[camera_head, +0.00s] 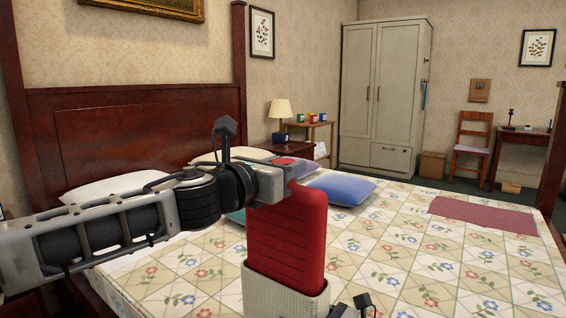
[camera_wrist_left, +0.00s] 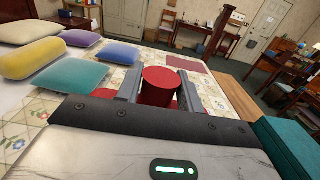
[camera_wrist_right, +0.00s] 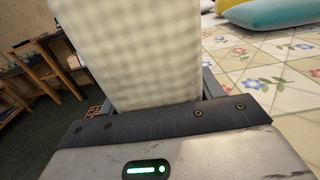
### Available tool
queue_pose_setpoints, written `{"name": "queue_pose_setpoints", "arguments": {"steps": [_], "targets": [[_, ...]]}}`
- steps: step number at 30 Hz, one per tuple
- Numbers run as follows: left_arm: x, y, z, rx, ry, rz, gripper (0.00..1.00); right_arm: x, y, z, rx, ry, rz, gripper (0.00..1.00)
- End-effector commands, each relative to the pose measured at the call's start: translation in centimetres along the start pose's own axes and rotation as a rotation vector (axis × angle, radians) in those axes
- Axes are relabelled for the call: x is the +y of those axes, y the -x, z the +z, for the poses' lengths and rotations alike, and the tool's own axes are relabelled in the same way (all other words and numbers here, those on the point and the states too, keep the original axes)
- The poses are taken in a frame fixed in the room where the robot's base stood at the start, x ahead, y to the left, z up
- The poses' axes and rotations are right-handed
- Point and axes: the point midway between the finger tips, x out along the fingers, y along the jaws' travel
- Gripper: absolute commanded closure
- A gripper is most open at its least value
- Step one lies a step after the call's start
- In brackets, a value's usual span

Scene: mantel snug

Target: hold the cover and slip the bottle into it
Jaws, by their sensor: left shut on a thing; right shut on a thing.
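The red ribbed bottle (camera_head: 287,238) stands upright in the head view. My left gripper (camera_head: 285,172) is shut on its top end; the left wrist view shows the round red end (camera_wrist_left: 161,86) between the fingers. The cream knitted cover (camera_head: 283,292) is at the bottom of the head view, and the bottle's lower end is inside its open top. How deep it reaches is hidden. My right gripper (camera_wrist_right: 152,108) is shut on the cover (camera_wrist_right: 130,50), which fills the upper middle of the right wrist view. Only a bit of the right wrist shows in the head view.
The bed with its flowered quilt (camera_head: 420,262) lies beyond and below. Pillows, including a blue cushion (camera_head: 342,188), lie near the headboard (camera_head: 140,140). A dark red cloth (camera_head: 484,214) lies flat on the quilt. A wardrobe (camera_head: 384,95) stands behind.

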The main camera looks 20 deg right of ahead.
Motion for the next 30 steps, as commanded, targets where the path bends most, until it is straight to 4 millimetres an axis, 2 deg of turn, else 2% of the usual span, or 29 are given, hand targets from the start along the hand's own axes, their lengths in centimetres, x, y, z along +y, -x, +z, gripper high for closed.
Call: {"name": "queue_pose_setpoints", "arguments": {"steps": [30], "targets": [[0.0,0.0,-2.4,-0.002,0.0,0.0,1.0,0.0,0.0,0.0,0.0,0.0,0.0,0.59]]}}
